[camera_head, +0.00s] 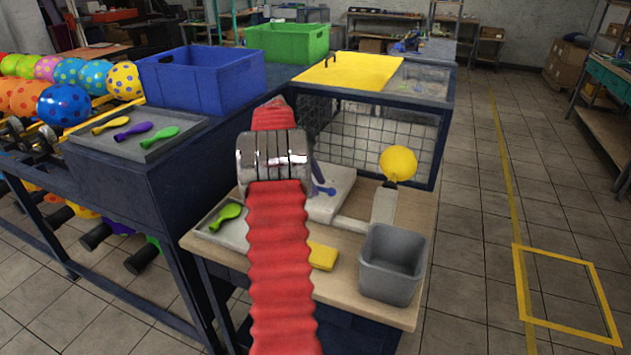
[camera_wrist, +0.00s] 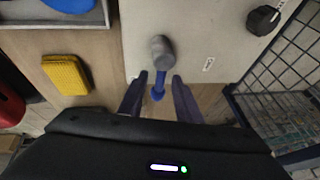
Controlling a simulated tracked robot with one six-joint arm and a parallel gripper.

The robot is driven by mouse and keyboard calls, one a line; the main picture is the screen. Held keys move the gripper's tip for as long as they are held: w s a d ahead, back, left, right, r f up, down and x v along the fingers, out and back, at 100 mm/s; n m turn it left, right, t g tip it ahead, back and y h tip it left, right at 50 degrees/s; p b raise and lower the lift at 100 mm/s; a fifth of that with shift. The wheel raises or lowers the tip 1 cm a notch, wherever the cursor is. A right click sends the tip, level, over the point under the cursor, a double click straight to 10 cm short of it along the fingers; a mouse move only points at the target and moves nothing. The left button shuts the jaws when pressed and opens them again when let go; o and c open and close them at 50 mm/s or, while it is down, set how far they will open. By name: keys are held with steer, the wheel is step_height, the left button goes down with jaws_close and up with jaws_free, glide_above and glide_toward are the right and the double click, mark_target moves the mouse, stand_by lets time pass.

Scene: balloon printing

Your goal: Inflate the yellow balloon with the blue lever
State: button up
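The yellow balloon (camera_head: 398,163) is round and sits on a pale upright stand at the right of the wooden bench, in front of the mesh cage. In the wrist view the blue lever (camera_wrist: 158,87) extends from a grey knob (camera_wrist: 162,50) toward my gripper. My gripper (camera_wrist: 158,80) is open, with one dark finger on each side of the lever's end and gaps visible. In the head view my arm mostly hides the gripper. The balloon is not identifiable in the wrist view.
A grey bin (camera_head: 392,264) stands at the bench's front right corner. A yellow sponge (camera_head: 322,256) and a small tray with a green balloon (camera_head: 226,217) are near my arm. The mesh cage (camera_head: 375,137) stands behind. Open floor lies to the right.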

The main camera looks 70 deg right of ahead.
steer(key=shift+r, duration=0.1)
steer(key=v, duration=1.3)
steer(key=shift+w+r, duration=0.2)
